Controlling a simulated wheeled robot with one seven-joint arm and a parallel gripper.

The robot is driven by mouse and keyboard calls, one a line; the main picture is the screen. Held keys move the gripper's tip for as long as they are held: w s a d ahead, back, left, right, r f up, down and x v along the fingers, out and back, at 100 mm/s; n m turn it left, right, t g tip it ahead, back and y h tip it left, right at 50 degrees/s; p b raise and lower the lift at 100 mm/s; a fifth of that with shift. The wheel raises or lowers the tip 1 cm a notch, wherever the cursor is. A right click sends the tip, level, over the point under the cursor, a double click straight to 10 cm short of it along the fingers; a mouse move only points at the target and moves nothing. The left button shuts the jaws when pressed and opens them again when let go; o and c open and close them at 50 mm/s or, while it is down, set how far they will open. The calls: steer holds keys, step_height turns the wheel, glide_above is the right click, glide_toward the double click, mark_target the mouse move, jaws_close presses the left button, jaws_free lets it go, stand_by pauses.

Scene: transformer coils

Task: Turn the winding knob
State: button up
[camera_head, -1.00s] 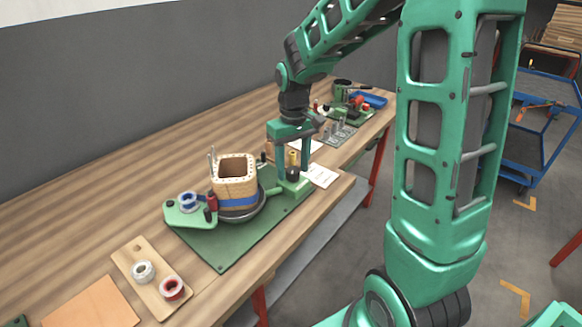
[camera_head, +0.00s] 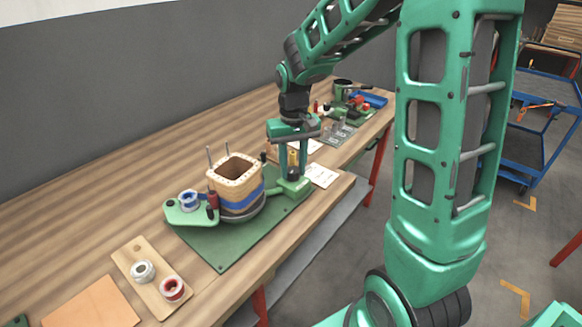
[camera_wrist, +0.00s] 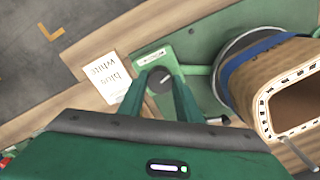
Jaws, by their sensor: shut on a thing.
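The winding knob (camera_wrist: 159,79) is a dark round knob with a light pointer line, on a green base with a small label. My gripper (camera_wrist: 160,84) is shut on it, one finger on each side. In the head view, my gripper (camera_head: 293,168) points straight down at the right end of the green winding stand (camera_head: 238,249), and its fingers partly hide the knob. The wooden coil former (camera_head: 234,170) with a blue winding band stands on a round turntable left of the gripper. The former also shows at right in the wrist view (camera_wrist: 262,88).
A blue-and-white spool (camera_head: 188,200) and a red handle (camera_head: 212,199) stand left of the former. A board (camera_head: 134,262) in front holds white and red tape rolls. Tools and a blue tray (camera_head: 372,100) are farther back.

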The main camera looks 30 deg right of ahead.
mark_target(293, 170)
steer(key=shift+m, duration=0.3)
steer(key=o, duration=1)
steer(key=shift+o, duration=0.2)
steer(key=shift+r, duration=0.1)
step_height(293, 170, up, 11)
steer(key=shift+f, duration=0.2)
steer(key=shift+w, duration=0.1)
